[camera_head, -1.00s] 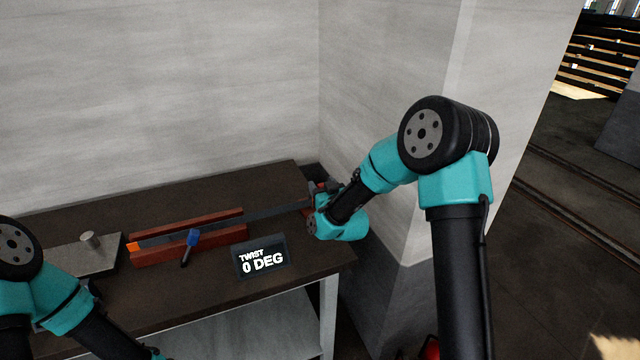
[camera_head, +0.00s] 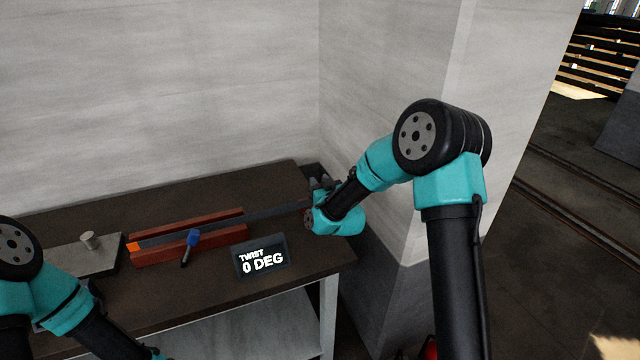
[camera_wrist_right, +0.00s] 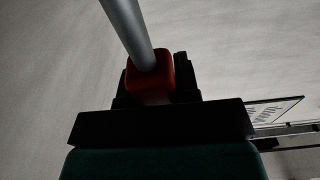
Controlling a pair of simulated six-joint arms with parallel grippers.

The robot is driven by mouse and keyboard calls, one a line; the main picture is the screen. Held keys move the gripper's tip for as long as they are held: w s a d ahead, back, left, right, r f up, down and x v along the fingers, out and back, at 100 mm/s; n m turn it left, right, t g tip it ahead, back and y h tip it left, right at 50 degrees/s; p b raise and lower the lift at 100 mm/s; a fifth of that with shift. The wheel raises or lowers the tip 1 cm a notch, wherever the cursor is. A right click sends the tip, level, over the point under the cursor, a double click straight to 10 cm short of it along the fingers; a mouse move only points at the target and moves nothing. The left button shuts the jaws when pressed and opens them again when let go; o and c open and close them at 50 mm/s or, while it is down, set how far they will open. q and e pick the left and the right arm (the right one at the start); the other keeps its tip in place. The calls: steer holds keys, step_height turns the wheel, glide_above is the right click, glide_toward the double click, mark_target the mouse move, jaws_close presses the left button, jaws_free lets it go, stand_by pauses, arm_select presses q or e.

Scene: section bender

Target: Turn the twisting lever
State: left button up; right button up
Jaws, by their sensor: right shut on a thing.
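The twisting lever shows in the right wrist view as a grey rod (camera_wrist_right: 126,25) with a red grip (camera_wrist_right: 152,85) at its end. My right gripper (camera_wrist_right: 153,88) is shut on that red grip. In the head view my right gripper (camera_head: 320,184) is at the far right end of the table, by the end of a dark flat bar (camera_head: 275,211); my wrist hides most of the lever there. The display (camera_head: 262,257) reads "TWIST 0 DEG". My left arm enters at the lower left, and its gripper is out of the picture.
Red-brown rails (camera_head: 190,252) hold the bar, with a blue-handled lever (camera_head: 192,238) at their front. A grey plate with a short peg (camera_head: 88,240) lies at the left of the dark table (camera_head: 180,293). A wall stands behind and a pillar (camera_head: 400,90) at right.

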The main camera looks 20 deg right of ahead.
jaws_close()
steer(key=shift+w, duration=0.15)
steer(key=o, duration=0.9)
jaws_free()
steer(key=s, duration=1.1)
steer(key=s+d, duration=0.1)
steer(key=s, duration=0.5)
steer(key=shift+s+r, duration=0.15)
steer(key=shift+s, duration=0.05)
